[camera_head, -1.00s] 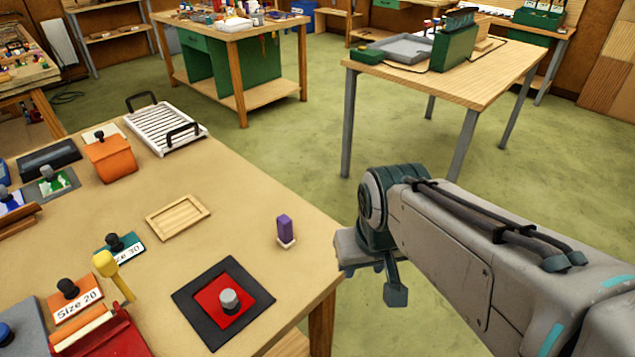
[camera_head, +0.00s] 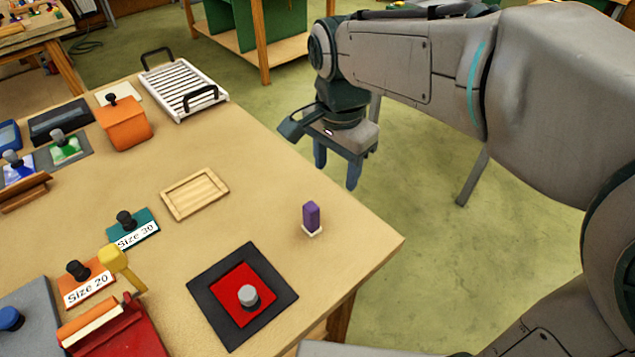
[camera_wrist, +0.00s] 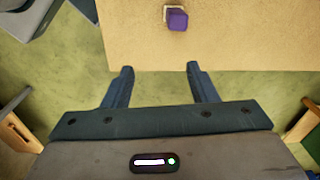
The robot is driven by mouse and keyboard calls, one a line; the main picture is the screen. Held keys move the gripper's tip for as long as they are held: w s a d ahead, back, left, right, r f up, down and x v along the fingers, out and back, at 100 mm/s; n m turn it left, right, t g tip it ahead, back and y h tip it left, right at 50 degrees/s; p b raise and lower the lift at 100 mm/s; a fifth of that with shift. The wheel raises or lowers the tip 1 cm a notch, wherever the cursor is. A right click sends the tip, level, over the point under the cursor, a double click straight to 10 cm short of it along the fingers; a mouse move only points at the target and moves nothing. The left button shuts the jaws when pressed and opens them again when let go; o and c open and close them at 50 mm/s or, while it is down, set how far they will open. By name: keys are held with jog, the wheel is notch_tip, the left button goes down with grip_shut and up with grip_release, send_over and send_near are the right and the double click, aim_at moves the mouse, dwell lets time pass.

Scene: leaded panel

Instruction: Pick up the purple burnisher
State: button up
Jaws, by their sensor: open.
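The purple burnisher (camera_head: 311,215) stands upright on a small pale base near the right edge of the wooden table. In the wrist view the burnisher (camera_wrist: 177,19) is at the top, beyond the fingertips and a little right of the gap's middle. My gripper (camera_head: 337,170) points down with its fingers apart and nothing between them. It is off the table's right edge, above and behind the burnisher in the head view. In the wrist view my gripper (camera_wrist: 160,69) shows two separate fingers over the table edge.
A black-bordered red square (camera_head: 243,296) with a grey knob lies in front of the burnisher. A shallow wooden tray (camera_head: 194,185) lies to its left. A white rack (camera_head: 185,86) with black handles stands at the back. The table (camera_head: 265,190) is bare around the burnisher.

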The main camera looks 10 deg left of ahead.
jog(key=m, duration=0.1)
send_over(311, 206)
jog(key=shift+m+g, duration=0.3)
jog(key=f, duration=0.8)
jog(key=shift+a, duration=0.25)
jog(key=shift+d+f, duration=0.15)
jog(key=shift+f, duration=1.2)
jog(key=shift+d+f, duration=0.1)
jog(key=shift+f, duration=1.25)
jog(key=c, duration=1)
